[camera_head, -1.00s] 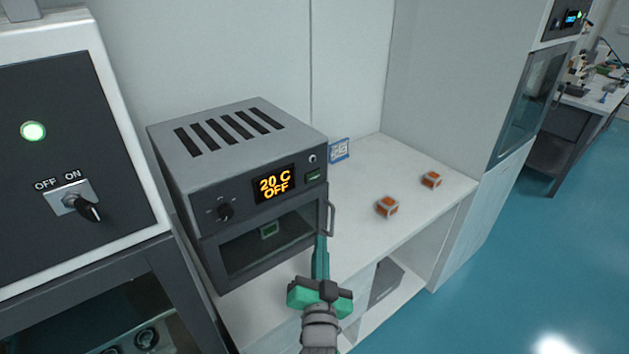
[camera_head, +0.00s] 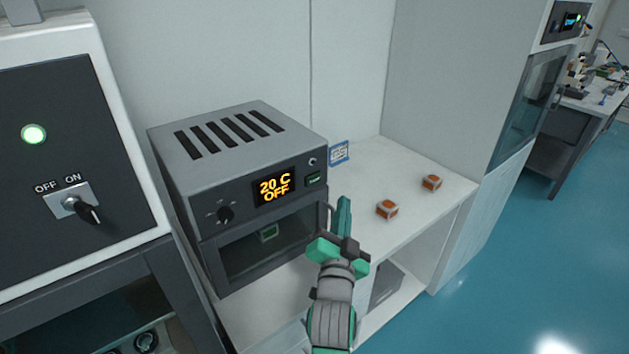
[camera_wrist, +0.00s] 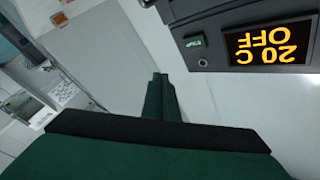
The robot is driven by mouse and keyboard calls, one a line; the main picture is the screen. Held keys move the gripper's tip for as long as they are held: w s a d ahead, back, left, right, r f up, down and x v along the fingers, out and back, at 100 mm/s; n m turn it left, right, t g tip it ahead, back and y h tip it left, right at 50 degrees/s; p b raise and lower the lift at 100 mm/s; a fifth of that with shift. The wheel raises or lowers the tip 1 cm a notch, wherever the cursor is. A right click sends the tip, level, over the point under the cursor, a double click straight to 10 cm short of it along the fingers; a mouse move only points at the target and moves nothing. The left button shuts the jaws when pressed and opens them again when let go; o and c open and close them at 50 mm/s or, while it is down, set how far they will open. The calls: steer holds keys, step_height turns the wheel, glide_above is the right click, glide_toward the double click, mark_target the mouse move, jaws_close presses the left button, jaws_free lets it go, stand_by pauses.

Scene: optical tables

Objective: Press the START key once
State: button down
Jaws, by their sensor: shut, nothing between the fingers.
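My gripper (camera_head: 343,205) is shut and empty, in front of the oven's right side, below and right of the key in the head view. Its fingertips (camera_wrist: 160,78) are apart from the key in the wrist view.
The oven's door handle (camera_head: 331,212) is close to my gripper. A round knob (camera_head: 225,214) is left of the display. Two orange-and-white blocks (camera_head: 387,209) (camera_head: 432,183) and a blue-framed card (camera_head: 339,152) are on the white bench (camera_head: 365,240). A control panel (camera_head: 75,150) stands at left.

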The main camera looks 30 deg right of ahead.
glide_toward(321, 176)
steer(key=shift+s+d+x, duration=0.1)
steer(key=shift+d+x, duration=0.05)
steer(key=shift+x, duration=0.55)
steer(key=shift+s+d+x, duration=0.1)
steer(key=shift+x, duration=0.6)
steer(key=shift+s+d+x, duration=0.15)
steer(key=shift+x, duration=0.55)
steer(key=shift+w, duration=0.15)
stand_by(0.3)
steer(key=shift+w, duration=0.3)
steer(key=shift+w+a, duration=0.1)
steer(key=shift+w, duration=0.3)
stand_by(0.8)
steer(key=shift+s, duration=0.85)
steer(key=shift+s, duration=0.1)
steer(key=shift+s+d, duration=0.1)
steer(key=shift+s, duration=1.1)
steer(key=shift+s+d, duration=0.15)
steer(key=shift+s, duration=1.05)
